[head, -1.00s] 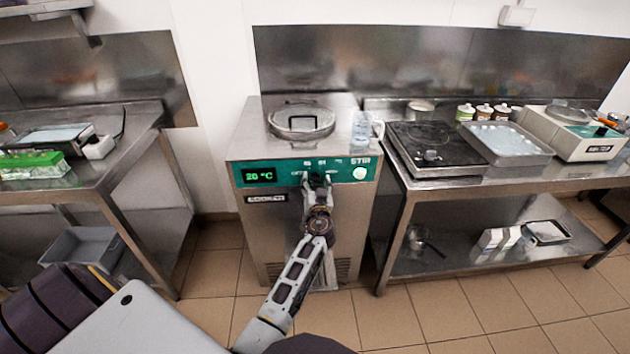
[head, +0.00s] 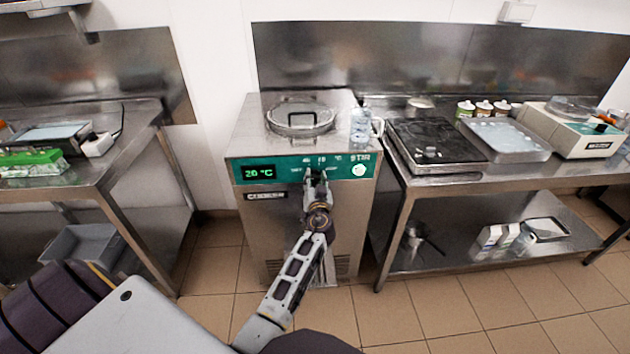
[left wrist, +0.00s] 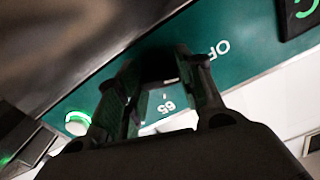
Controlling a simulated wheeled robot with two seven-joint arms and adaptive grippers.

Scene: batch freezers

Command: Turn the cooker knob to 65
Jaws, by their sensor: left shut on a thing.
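The cooker (head: 290,225) is a steel cabinet with a round lidded top and a green front panel (head: 285,171). Its display (head: 260,173) reads 20 °C. My left gripper (head: 317,176) is at the middle of this panel, shut on the dark cooker knob (left wrist: 155,68). The gripper hides the knob in the head view; in the left wrist view the knob is dark between the fingers (left wrist: 160,80), and its pointer cannot be made out. The mark 65 (left wrist: 167,105) shows between the fingers, and OFF lies off to one side. My right gripper is not in view.
A white round button (head: 359,171) marked STIR sits right of the knob. A clear bottle (head: 361,122) stands on the cooker top. Steel tables flank the cooker; the right one bears a black hotplate (head: 434,143) and a tray (head: 507,139). The floor ahead is clear.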

